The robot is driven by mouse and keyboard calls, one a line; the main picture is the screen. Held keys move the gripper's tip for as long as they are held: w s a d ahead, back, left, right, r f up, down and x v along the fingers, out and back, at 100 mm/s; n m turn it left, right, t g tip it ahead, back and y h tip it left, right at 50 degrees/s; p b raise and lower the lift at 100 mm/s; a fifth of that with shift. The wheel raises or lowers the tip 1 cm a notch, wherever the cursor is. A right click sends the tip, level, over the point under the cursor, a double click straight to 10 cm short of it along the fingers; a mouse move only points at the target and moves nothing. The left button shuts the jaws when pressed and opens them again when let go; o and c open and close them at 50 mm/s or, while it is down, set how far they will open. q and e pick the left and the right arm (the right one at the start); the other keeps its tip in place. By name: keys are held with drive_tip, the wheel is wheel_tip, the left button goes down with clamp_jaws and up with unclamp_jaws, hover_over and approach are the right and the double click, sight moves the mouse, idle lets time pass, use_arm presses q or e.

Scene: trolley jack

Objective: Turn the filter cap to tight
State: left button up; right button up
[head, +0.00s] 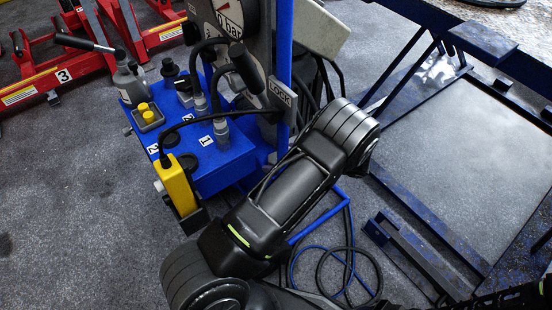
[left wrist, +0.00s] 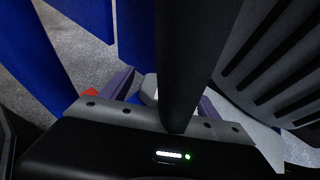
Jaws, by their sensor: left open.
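A blue unit (head: 225,165) stands left of centre in the head view, with a yellow box (head: 176,184) on its front side, small yellow caps (head: 148,113) and a black round knob (head: 170,68) on top. I cannot tell which part is the filter cap. My left arm crosses the middle and hides the area behind it; its gripper is not clear there. In the left wrist view my left gripper (left wrist: 160,95) is open, its fingers apart. A pale rounded thing (left wrist: 150,88) shows between them, partly hidden by a dark bar (left wrist: 185,60).
A round gauge (head: 228,14) and a "LOCK" plate (head: 281,92) stand behind the unit. Red stands (head: 60,72) are at upper left. A dark blue frame (head: 425,245) is at right, and hoses (head: 340,262) lie on the floor. The grey floor at lower left is clear.

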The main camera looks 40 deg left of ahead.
use_arm(q)
drive_tip(key=shift+a+f, duration=0.1)
drive_tip(key=shift+a, duration=0.1)
drive_tip(key=c, duration=1.4)
drive_tip(key=shift+o, duration=0.2)
drive_tip(key=shift+s+r+m+t+p, duration=0.1)
drive_tip(key=shift+r+m+t+p, duration=0.25)
drive_tip(key=shift+m+t+p, duration=0.55)
drive_tip(key=shift+f+m+t+y+p, duration=0.15)
drive_tip(key=shift+m+t+y+p, duration=0.15)
drive_tip(key=shift+m+t+p, duration=0.45)
drive_tip(key=shift+f, duration=0.2)
